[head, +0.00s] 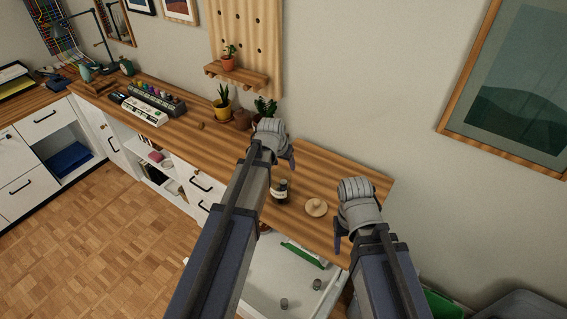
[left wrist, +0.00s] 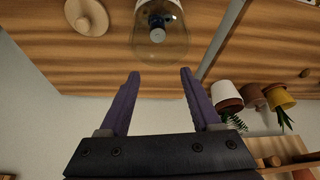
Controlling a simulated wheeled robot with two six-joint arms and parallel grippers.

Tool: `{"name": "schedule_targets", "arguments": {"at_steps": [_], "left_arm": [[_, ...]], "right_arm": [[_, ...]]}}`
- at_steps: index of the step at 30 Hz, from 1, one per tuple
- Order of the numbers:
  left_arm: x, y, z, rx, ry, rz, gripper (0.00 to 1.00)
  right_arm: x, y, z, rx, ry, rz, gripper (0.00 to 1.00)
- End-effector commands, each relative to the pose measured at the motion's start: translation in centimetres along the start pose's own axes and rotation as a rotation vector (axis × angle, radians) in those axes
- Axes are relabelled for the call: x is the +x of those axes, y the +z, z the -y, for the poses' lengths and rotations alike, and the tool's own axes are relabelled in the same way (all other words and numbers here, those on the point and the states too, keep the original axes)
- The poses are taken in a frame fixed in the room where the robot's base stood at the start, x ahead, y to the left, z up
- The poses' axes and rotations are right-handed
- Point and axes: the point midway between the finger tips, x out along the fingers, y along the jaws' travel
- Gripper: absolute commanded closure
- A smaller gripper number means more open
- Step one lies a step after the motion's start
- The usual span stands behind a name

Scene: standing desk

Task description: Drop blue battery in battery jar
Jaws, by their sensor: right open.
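A glass jar (head: 281,193) with dark contents stands on the wooden desk, with its round wooden lid (head: 316,207) lying to its right. In the left wrist view, the jar (left wrist: 175,45) is just beyond my fingertips. A blue battery (left wrist: 157,20) with a silver end shows within the jar's outline and appears to be inside it. The lid (left wrist: 86,16) is also in this view. My left gripper (head: 285,160) is above the desk behind the jar; the left wrist view shows its fingers (left wrist: 160,73) apart and empty. My right gripper (head: 345,230) is open near the desk's right end.
Potted plants (head: 222,107) stand behind my left gripper, against the wall. A wooden pegboard (head: 250,50) with a shelf hangs above. Below the desk, a white open drawer or bin (head: 262,270) holds small grey cylinders (head: 317,284).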

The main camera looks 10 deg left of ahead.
Motion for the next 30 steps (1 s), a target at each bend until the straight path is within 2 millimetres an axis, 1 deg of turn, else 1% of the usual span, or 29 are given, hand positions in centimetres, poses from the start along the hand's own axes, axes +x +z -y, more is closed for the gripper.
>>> {"name": "schedule_targets", "arguments": {"at_steps": [8, 14, 17, 27, 30], "left_arm": [[-0.1, 0.0, 0.0, 0.0, 0.0, 0.0, 0.34], [-1.1, -0.1, 0.0, 0.0, 0.0, 0.0, 0.34], [-2.1, -0.1, 0.0, 0.0, 0.0, 0.0, 0.34], [-6.8, -0.1, 0.0, 0.0, 0.0, 0.0, 0.34], [-7.7, -0.1, 0.0, 0.0, 0.0, 0.0, 0.34]], "right_arm": [[-0.1, 0.0, 0.0, 0.0, 0.0, 0.0, 0.4], [-1.0, 0.1, -0.1, 0.0, 0.0, 0.0, 0.4], [-2.0, 0.1, -0.2, -0.001, 0.0, 0.0, 0.4], [-6.3, 0.4, -0.6, 0.001, 0.0, 0.0, 0.4], [-7.1, 0.4, -0.7, 0.003, -0.001, 0.0, 0.4]]}}
